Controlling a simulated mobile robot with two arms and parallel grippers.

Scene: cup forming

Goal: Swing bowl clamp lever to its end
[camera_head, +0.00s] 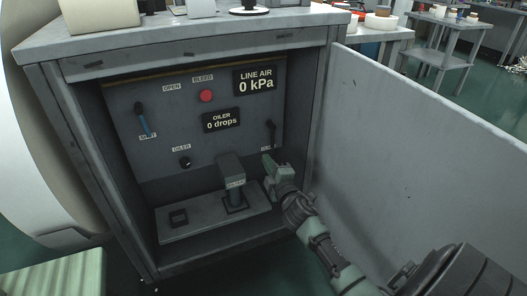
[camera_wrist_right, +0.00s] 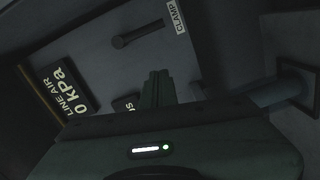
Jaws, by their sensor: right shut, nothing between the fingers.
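The clamp lever (camera_head: 271,133) is a short dark bar at the right side of the grey panel in the cabinet, hanging down toward its label. In the right wrist view the lever (camera_wrist_right: 138,34) shows beside the white CLAMP label (camera_wrist_right: 179,17). My right gripper (camera_head: 268,162) is shut and empty, just below the lever and label in the head view. In the wrist view its closed fingers (camera_wrist_right: 157,85) point toward the panel, apart from the lever in the picture; the exact gap cannot be told. My left gripper is not in view.
The panel also holds a blue-handled lever (camera_head: 142,118), a red button (camera_head: 206,96), an oiler knob (camera_head: 185,162) and displays reading 0 kPa and 0 drops. A grey post (camera_head: 232,178) stands on the cabinet shelf, left of my gripper. The open door (camera_head: 420,120) bounds the right.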

